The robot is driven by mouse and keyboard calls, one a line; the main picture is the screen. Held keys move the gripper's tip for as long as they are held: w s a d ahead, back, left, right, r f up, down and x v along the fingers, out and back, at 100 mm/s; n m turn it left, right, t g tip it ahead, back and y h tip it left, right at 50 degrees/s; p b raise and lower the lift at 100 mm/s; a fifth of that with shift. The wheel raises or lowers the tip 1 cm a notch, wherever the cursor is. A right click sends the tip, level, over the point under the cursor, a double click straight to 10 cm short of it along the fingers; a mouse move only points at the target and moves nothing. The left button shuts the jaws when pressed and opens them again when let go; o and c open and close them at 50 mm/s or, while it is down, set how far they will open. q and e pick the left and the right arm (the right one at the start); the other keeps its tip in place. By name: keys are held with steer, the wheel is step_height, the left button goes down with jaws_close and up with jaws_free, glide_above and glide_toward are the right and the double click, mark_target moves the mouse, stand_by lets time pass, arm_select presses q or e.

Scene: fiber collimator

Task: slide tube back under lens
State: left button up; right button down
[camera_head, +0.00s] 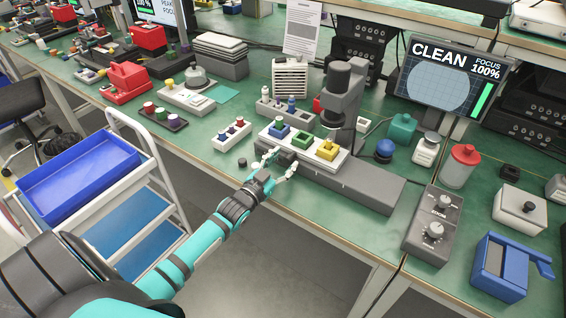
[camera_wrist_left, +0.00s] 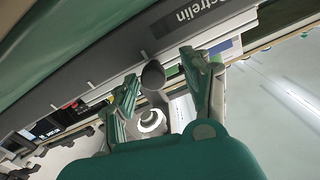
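A pale sliding plate (camera_head: 272,142) lies on the grey microscope base. It carries a blue holder (camera_head: 279,132), a green holder (camera_head: 302,141) and a yellow holder (camera_head: 327,150), with a small tube-like piece standing in the blue one. The dark microscope with its lens (camera_head: 338,82) stands behind the plate. My left gripper (camera_head: 282,162) is at the front edge of the base, fingers spread. In the left wrist view a dark round knob (camera_wrist_left: 152,75) sits between its open fingers; I cannot tell whether they touch it. My right gripper is not in view.
A monitor (camera_head: 441,82) reads CLEAN and FOCUS 100%. A grey control box (camera_head: 433,225) and a blue device (camera_head: 503,268) stand at right. A white strip with coloured caps (camera_head: 231,137) and a small black cylinder (camera_head: 242,162) lie left of the base. A cart (camera_head: 76,180) stands at left.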

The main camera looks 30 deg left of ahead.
arm_select(q)
steer(key=shift+s+d, duration=0.15)
steer(key=shift+s, duration=0.3)
steer(key=s, duration=1.1)
steer(key=shift+a, duration=0.3)
steer(key=s+d+f+n+g+y, duration=0.1)
steer(key=s+f+g, duration=0.35)
steer(key=f, duration=1.05)
steer(key=s+d+f+g, duration=0.1)
steer(key=s+f+g, duration=0.35)
steer(key=f, duration=1.05)
steer(key=s+d+f+g, duration=0.2)
steer(key=s+f, duration=0.4)
steer(key=s, duration=0.4)
steer(key=s+d+f+g+p, duration=0.1)
steer(key=s+d+f+g, duration=0.2)
steer(key=s, duration=0.7)
steer(key=s+d+f+m+g, duration=0.1)
steer(key=s+d+f+g, duration=0.2)
steer(key=s+f, duration=0.5)
steer(key=shift+s+d+f, duration=0.3)
steer(key=shift+s+d, duration=0.5)
steer(key=shift+s, duration=0.35)
